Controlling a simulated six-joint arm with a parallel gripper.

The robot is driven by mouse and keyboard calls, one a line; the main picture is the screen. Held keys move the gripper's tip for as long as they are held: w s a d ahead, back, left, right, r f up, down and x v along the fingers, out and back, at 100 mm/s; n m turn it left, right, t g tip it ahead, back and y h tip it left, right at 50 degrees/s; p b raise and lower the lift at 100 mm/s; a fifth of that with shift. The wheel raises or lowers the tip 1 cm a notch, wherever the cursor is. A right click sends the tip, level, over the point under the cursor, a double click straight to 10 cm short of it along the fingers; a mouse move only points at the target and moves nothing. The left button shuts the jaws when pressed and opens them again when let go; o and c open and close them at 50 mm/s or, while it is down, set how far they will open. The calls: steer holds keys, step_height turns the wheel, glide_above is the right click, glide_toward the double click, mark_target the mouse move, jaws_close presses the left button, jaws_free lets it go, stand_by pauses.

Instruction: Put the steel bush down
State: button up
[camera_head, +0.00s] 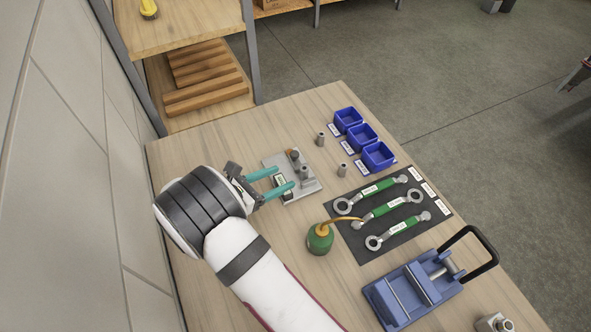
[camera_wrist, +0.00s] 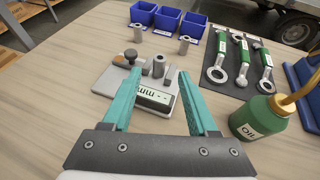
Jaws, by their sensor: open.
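A short grey steel bush (camera_head: 304,173) stands upright on the grey base plate (camera_head: 313,187) of a small gauge; in the wrist view this bush (camera_wrist: 159,67) shows in the gap between the fingertips. My gripper (camera_head: 285,177) has teal fingers and is open, over the near side of the gauge; in the wrist view the gripper (camera_wrist: 160,72) has nothing clamped in it. Whether the fingertips reach around the bush is unclear. Two more bushes stand upright on the bench, one farther back (camera_head: 320,140) and one nearer the blue bins (camera_head: 342,170).
Three labelled blue bins (camera_head: 362,136) line the bench's far edge. A dark mat (camera_head: 385,236) with three green-handled wrenches, a green oil can (camera_head: 320,239) and a blue vise (camera_head: 413,290) stand to the right. Bare bench lies left of the gauge.

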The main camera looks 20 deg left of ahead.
steer(key=s+d+r+m+g+h, duration=0.15)
steer(key=d+r+m+g, duration=0.25)
steer(key=d+r+m, duration=0.45)
steer(key=s+d+r+m+g+h, duration=0.1)
steer(key=s+d+r+m+g, duration=0.35)
steer(key=d, duration=0.65)
steer(key=s+d+r+m+g+y, duration=0.2)
steer(key=s+d+m+g+y, duration=0.3)
steer(key=s+d+m, duration=0.6)
steer(key=s+a+m+t+y, duration=0.1)
steer(key=s+a+m+y, duration=0.4)
steer(key=m, duration=0.7)
steer(key=shift+s+r, duration=0.25)
steer(key=shift+s, duration=0.35)
